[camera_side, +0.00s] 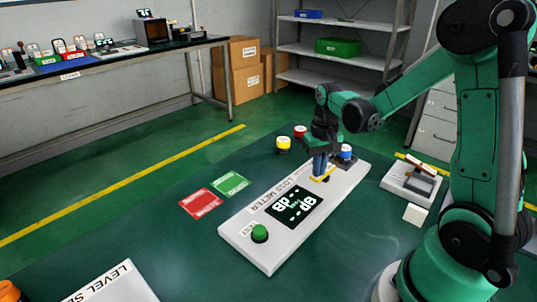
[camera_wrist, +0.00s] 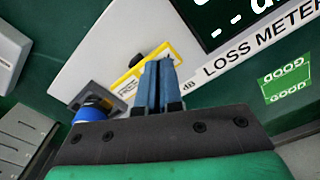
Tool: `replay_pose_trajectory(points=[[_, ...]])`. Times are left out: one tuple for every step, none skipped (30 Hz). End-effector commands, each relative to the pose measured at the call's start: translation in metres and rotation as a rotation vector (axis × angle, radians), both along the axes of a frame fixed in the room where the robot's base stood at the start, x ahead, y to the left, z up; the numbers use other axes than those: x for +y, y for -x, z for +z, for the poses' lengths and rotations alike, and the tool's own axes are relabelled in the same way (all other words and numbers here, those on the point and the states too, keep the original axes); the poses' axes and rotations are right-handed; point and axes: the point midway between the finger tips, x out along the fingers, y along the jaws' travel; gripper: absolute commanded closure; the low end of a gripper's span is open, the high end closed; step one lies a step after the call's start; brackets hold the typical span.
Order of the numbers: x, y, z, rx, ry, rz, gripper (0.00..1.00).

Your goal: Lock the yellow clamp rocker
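The yellow-edged clamp rocker (camera_side: 326,178) is on the far end of the white loss meter (camera_side: 240,232). In the wrist view the yellow frame (camera_wrist: 128,72) has a white face, a "FREE" label and a small black part. My gripper (camera_side: 319,174) points down at the rocker, and its blue fingers (camera_wrist: 159,64) are side by side, with no clear gap. The fingertips overlap the yellow edge in the wrist view and hide part of the rocker. I cannot tell whether they touch it. Nothing shows held between them.
A blue-banded cylinder (camera_wrist: 92,110) in a grey holder stands beside the rocker. A yellow pot (camera_side: 283,145) and a red pot (camera_side: 300,132) stand behind. A green button (camera_side: 260,233) is at the meter's near end. Red (camera_side: 201,203) and green (camera_side: 230,182) cards lie left.

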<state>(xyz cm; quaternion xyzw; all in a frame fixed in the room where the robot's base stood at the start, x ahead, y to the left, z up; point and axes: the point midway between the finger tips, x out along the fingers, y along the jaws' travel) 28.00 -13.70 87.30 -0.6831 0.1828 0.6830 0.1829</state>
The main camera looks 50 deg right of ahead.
Motion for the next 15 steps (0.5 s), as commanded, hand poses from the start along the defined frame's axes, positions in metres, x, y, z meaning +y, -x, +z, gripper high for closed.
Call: replay_pose_trajectory(points=[[0.0, 0.0, -0.001, 0.0, 0.001, 0.0, 1.0], [0.0, 0.0, -0.001, 0.0, 0.001, 0.0, 1.0], [0.0, 0.0, -0.002, 0.0, 0.001, 0.0, 1.0], [0.0, 0.0, -0.002, 0.0, 0.001, 0.0, 1.0], [0.0, 0.0, -0.003, 0.0, 0.0, 0.0, 1.0], [0.0, 0.0, -0.003, 0.0, 0.0, 0.0, 1.0], [0.0, 0.0, -0.004, 0.0, 0.0, 0.0, 1.0], [0.0, 0.0, -0.003, -0.001, 0.0, 0.0, 1.0], [0.0, 0.0, -0.003, -0.001, 0.0, 0.0, 1.0], [0.0, 0.0, -0.002, -0.001, 0.0, 0.0, 1.0], [0.0, 0.0, 0.0, -0.001, 0.0, 0.0, 1.0], [0.0, 0.0, 0.003, -0.001, 0.0, 0.0, 1.0], [0.0, 0.0, 0.005, 0.0, 0.0, 0.0, 1.0], [0.0, 0.0, 0.008, 0.0, 0.0, 0.0, 1.0], [0.0, 0.0, 0.012, 0.0, 0.0, 0.0, 1.0]])
